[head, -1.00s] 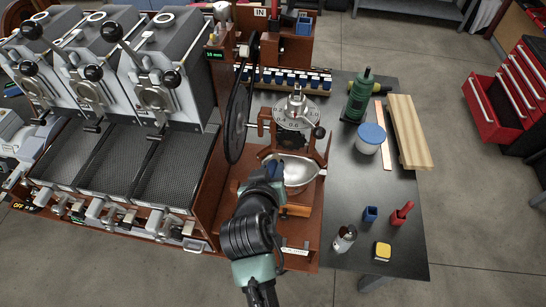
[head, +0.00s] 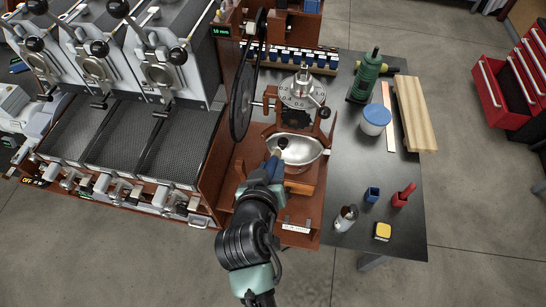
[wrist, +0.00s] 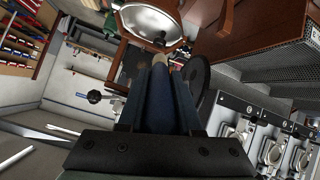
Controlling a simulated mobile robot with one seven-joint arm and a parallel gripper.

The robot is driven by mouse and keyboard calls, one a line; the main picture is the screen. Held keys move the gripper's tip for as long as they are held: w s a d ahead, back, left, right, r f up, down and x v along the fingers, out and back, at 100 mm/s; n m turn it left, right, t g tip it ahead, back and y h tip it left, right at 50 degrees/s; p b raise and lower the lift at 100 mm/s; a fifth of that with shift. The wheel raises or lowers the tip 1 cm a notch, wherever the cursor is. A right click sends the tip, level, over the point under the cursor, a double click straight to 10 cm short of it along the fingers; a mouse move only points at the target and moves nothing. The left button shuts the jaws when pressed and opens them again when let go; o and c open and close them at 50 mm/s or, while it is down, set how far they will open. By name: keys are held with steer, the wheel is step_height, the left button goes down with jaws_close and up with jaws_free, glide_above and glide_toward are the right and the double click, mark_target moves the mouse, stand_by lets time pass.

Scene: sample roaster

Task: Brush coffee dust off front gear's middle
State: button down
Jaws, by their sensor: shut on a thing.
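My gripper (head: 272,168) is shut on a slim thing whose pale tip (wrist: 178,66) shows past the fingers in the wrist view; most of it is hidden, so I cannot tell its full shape. The gripper is in front of and below the metal bowl (head: 303,160). A large thin black wheel (head: 241,98), which may be the front gear, stands upright on the brown machine, to the upper left of the gripper. It also shows in the wrist view (wrist: 199,86), right of the fingers. Dust on it is too small to make out.
A dark round knob (head: 283,143) is by the bowl. The dial grinder (head: 302,92) stands behind it. Roaster units (head: 95,68) fill the left. The black table (head: 345,190) holds a blue-lidded jar (head: 375,118), wooden boards (head: 413,112) and small containers.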

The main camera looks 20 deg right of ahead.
stand_by(0.6)
steer(key=shift+w+d+b, duration=0.15)
steer(key=shift+w+d, duration=0.55)
steer(key=shift+w, duration=0.35)
steer(key=shift+w+d+b, duration=0.2)
steer(key=shift+w+d, duration=0.5)
steer(key=shift+w, duration=0.35)
steer(key=shift+w+d+b, duration=0.15)
steer(key=shift+w+d, duration=0.55)
steer(key=shift+w, duration=0.35)
steer(key=shift+w+d, duration=0.4)
steer(key=shift+w, duration=0.2)
steer(key=shift+s+d+p, duration=0.3)
steer(key=shift+s+d, duration=0.3)
steer(key=shift+d, duration=0.25)
steer(key=shift+s+d+p, duration=0.3)
steer(key=shift+s+d, duration=0.25)
steer(key=shift+d, duration=0.25)
steer(key=shift+w+a+b, duration=0.25)
steer(key=shift+w+a, duration=0.35)
steer(key=shift+a, duration=0.25)
steer(key=shift+w+a+b, duration=0.2)
steer(key=shift+w+a, duration=0.35)
steer(key=shift+a, duration=0.25)
steer(key=shift+s, duration=0.1)
